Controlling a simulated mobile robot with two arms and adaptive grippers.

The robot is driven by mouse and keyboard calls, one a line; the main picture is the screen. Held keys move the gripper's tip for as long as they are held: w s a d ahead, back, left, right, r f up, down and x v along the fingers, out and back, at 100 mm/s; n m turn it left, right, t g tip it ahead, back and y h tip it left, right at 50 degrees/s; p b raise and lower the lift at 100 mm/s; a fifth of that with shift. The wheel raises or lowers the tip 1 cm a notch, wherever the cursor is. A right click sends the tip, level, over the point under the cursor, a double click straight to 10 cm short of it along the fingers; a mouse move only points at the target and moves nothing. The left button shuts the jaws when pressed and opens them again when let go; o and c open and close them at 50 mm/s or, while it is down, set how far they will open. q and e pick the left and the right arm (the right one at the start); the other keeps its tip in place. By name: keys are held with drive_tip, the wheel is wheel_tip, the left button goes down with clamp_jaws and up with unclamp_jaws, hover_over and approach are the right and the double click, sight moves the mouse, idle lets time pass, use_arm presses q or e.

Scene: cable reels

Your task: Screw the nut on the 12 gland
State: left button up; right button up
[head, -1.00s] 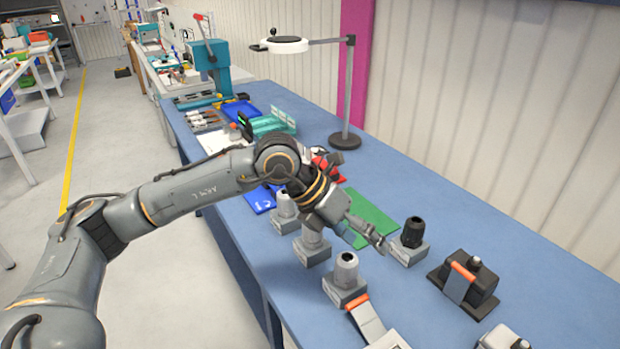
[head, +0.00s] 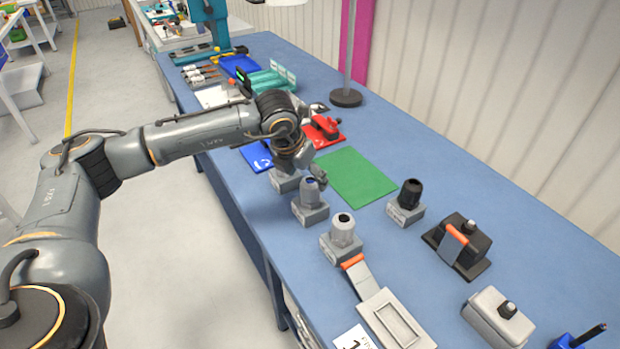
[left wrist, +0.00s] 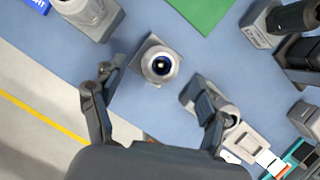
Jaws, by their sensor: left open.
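Three pale grey glands on grey blocks stand in a row: one (head: 284,182) partly behind my left gripper, a middle one (head: 311,194) with blue in its opening, and a nearer one (head: 342,234). A black-topped gland (head: 410,197) stands to their right. Block labels are too small to read, so I cannot tell which is 12. My left gripper (head: 306,170) points down, open and empty, close to the middle gland. In the left wrist view the open fingers (left wrist: 155,97) lie either side of and below this gland (left wrist: 160,66). I see no separate loose nut.
A green mat (head: 356,177) lies behind the row, and a blue mat (head: 256,157) at its far end. A lamp stand (head: 346,97) rises at the back.

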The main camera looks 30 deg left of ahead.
sight(309, 181)
use_arm(q)
drive_tip(key=shift+p+x, duration=0.4)
drive_tip(key=shift+x, duration=1.85)
